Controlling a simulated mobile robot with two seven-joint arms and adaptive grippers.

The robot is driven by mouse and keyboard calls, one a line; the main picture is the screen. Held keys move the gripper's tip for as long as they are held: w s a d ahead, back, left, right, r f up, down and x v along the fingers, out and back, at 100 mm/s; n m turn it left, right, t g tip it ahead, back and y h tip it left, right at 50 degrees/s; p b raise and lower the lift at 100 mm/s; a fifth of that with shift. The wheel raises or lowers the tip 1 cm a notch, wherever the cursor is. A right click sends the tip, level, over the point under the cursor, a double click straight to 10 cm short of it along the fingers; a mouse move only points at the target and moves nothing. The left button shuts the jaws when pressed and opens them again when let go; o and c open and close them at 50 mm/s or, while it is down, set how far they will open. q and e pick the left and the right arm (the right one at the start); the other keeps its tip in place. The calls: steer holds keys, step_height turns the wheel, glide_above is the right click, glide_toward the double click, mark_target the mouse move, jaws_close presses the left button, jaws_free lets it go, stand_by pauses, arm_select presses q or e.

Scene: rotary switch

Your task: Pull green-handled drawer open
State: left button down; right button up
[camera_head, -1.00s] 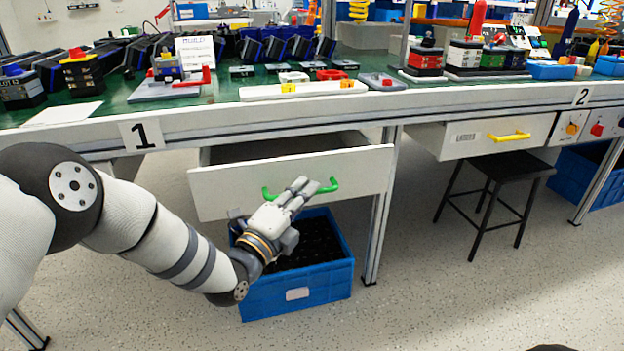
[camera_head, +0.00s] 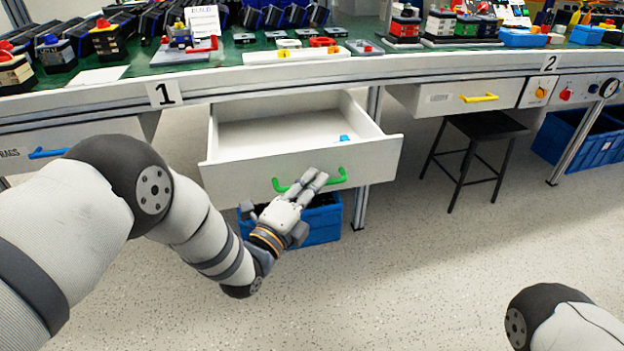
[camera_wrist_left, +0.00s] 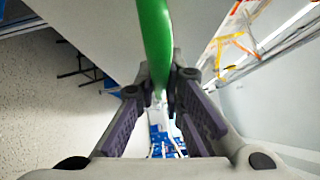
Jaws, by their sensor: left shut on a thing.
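The white drawer (camera_head: 225,182) under the workbench stands well open, and its inside shows a small blue item (camera_head: 345,138) on the drawer floor. Its green handle (camera_head: 338,180) runs across the front panel. My left gripper (camera_head: 316,178) is shut on the handle near its middle. In the left wrist view the green handle (camera_wrist_left: 154,40) passes between the fingers of my left gripper (camera_wrist_left: 160,88). My right gripper is out of view; only part of my right arm shows at the bottom right corner.
A blue crate (camera_head: 322,225) stands on the floor below the open drawer. A yellow-handled drawer (camera_head: 450,97) and a black stool (camera_head: 487,125) are to the right. A blue-handled drawer (camera_head: 85,137) is at the left. The speckled floor in front is clear.

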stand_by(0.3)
arm_select(q)
steer(key=c, duration=1.7)
jaws_free()
steer(key=shift+s, duration=0.1)
steer(key=v, duration=1.2)
